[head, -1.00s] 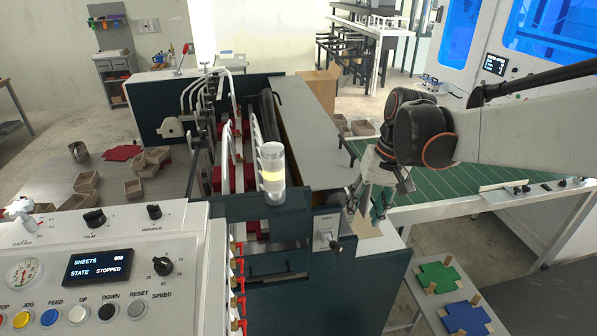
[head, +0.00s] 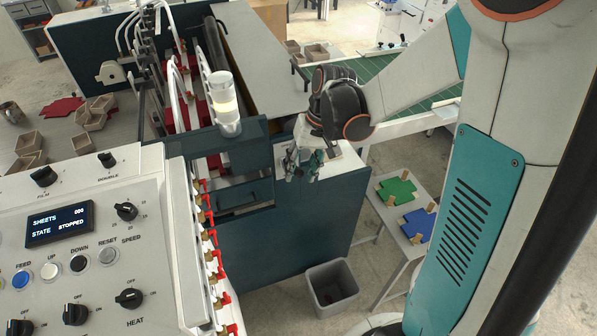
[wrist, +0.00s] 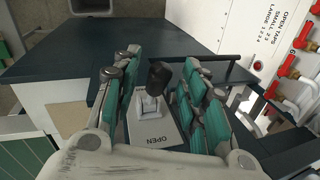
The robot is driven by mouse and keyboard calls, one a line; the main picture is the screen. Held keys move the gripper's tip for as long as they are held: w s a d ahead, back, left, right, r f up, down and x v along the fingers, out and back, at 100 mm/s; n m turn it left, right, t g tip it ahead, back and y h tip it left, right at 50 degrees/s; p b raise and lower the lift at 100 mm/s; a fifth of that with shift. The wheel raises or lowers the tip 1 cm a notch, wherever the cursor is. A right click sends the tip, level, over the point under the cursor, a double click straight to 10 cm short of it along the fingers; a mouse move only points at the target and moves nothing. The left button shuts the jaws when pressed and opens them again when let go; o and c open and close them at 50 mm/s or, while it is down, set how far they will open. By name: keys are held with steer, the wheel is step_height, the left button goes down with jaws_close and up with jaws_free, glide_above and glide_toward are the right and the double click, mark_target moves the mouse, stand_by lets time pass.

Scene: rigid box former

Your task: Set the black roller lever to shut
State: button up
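The black roller lever (wrist: 159,74) stands on a pale plate marked OPEN (wrist: 152,130) in the wrist view. Its black knob lies between the teal-padded fingers of my gripper (wrist: 160,66), which are apart on either side of it. I cannot tell whether either finger touches the knob. In the head view my gripper (head: 303,165) points down at the near corner of the dark machine. The lever is hidden behind it there. The SHUT mark is not readable.
Red taps (wrist: 288,70) line the machine at the right of the wrist view. A control panel (head: 90,240) is at left in the head view. A grey bin (head: 331,287) stands on the floor below, and a small table (head: 388,216) holds green and blue pieces.

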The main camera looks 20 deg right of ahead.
steer(key=shift+x, duration=0.85)
steer(key=shift+c, duration=0.2)
jaws_close()
